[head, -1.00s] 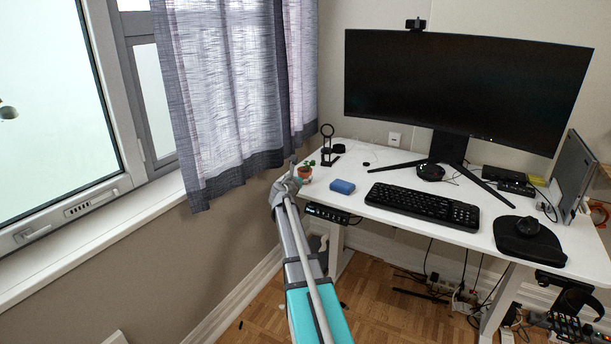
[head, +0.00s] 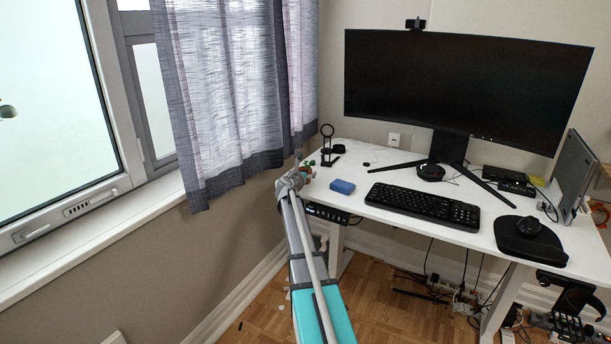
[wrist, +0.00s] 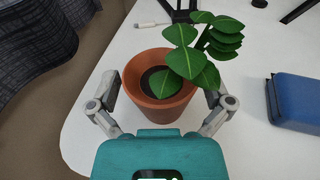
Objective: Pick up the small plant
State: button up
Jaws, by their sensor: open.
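The small plant (wrist: 158,88) has green leaves and stands upright in a terracotta pot on the white desk, near its left corner. In the wrist view my gripper (wrist: 158,104) is open, with one finger on each side of the pot. I cannot tell whether the fingers touch it. In the head view the plant (head: 308,168) is mostly hidden behind my gripper (head: 297,170), with only some leaves and a bit of pot showing.
A blue box (wrist: 294,101) lies on the desk to the right of the pot. A black stand (head: 327,146) is behind the plant. The keyboard (head: 422,205) and monitor (head: 465,90) are farther right. A grey curtain (head: 235,90) hangs at the left.

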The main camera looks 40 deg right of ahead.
jog(key=shift+c, duration=0.3)
jog(key=c, duration=1)
jog(key=shift+r, duration=0.2)
notch_tip(320, 180, up, 3)
jog(key=p, duration=0.3)
jog(key=s+a+r+p, duration=0.2)
jog(key=s+r+p, duration=0.1)
jog(key=s+a+r+p, duration=0.3)
jog(key=s, duration=0.1)
jog(key=s+a+r+p, duration=0.3)
jog(key=s+p, duration=0.1)
jog(key=shift+s+a+r, duration=0.1)
jog(key=shift+s+r, duration=0.1)
jog(key=shift+r, duration=0.1)
